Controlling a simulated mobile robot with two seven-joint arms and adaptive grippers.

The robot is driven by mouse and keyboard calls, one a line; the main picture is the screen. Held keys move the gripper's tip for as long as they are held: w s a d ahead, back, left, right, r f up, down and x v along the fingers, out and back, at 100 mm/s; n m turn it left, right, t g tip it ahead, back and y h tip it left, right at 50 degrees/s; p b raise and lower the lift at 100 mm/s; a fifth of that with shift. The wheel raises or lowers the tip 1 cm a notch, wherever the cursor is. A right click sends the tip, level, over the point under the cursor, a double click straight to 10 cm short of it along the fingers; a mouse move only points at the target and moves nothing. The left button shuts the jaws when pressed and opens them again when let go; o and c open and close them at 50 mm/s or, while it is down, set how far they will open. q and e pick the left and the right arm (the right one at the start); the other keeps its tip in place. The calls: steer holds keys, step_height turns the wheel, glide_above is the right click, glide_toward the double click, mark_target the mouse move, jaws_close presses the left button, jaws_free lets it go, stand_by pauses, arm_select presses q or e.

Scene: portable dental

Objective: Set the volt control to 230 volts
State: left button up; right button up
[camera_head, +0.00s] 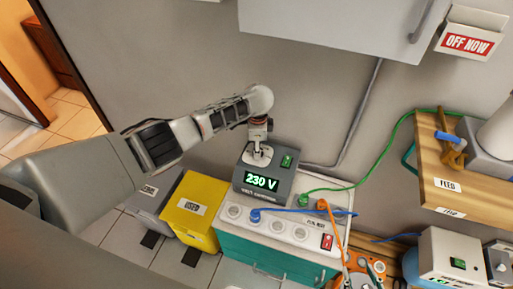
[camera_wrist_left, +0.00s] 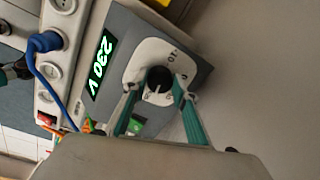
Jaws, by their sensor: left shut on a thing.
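The volt control (camera_head: 264,182) is a dark grey box with a pale top and a green display reading 230 V. The display also reads 230 V in the left wrist view (camera_wrist_left: 102,65). My left gripper (camera_head: 257,152) reaches down over its top. In the left wrist view its teal fingers stand on both sides of the black round knob (camera_wrist_left: 158,80), shut on it.
The volt control stands on a white-topped teal cabinet (camera_head: 262,262) with sockets, a red switch (camera_head: 326,241) and blue, green and orange plugs and cords. A yellow bin (camera_head: 194,207) stands left. A wooden table (camera_head: 450,168) is right, and a wall cabinet (camera_head: 335,22) hangs above.

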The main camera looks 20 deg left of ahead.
arm_select(q)
steer(key=shift+s+f+m, duration=0.15)
steer(key=shift+m, duration=0.75)
steer(key=o, duration=1.1)
steer(key=shift+r, duration=0.3)
steer(key=r, duration=1.1)
steer(key=shift+s+r, duration=0.25)
steer(key=shift+s, duration=0.05)
steer(key=shift+d, duration=0.1)
